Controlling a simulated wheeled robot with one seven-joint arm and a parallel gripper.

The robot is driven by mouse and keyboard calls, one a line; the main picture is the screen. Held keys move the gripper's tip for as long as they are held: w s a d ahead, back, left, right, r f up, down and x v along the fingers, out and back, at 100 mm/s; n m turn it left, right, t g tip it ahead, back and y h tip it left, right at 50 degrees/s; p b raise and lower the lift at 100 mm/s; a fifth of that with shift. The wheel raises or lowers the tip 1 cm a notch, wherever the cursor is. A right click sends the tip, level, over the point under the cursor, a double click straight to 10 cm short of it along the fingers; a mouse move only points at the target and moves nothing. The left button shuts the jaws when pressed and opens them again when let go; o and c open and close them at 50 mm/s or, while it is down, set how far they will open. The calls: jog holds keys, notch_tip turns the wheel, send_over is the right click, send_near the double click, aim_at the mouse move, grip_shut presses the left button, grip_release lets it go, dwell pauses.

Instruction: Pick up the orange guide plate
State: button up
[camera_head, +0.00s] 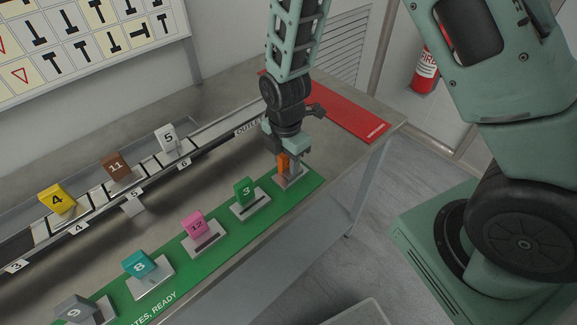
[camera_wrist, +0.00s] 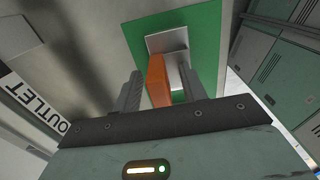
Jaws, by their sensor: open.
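The orange guide plate (camera_head: 283,164) stands upright in a metal holder (camera_head: 291,177) at the far end of the green mat. In the wrist view the orange plate (camera_wrist: 158,82) rises between the two fingers, with its holder (camera_wrist: 167,41) behind it. My gripper (camera_head: 288,158) is over the holder, pointing down. In the wrist view my gripper (camera_wrist: 159,92) is open, one finger on each side of the plate. A gap shows on the left.
On the green mat (camera_head: 225,227) stand green (camera_head: 244,192), pink (camera_head: 194,225), teal (camera_head: 140,264) and grey (camera_head: 74,309) plates in holders. A rail (camera_head: 215,132) carries yellow (camera_head: 58,200), brown (camera_head: 118,167) and white (camera_head: 167,138) plates. A red mat (camera_head: 345,112) lies behind my gripper.

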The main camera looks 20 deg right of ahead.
jog(key=shift+f, duration=0.15)
grip_shut()
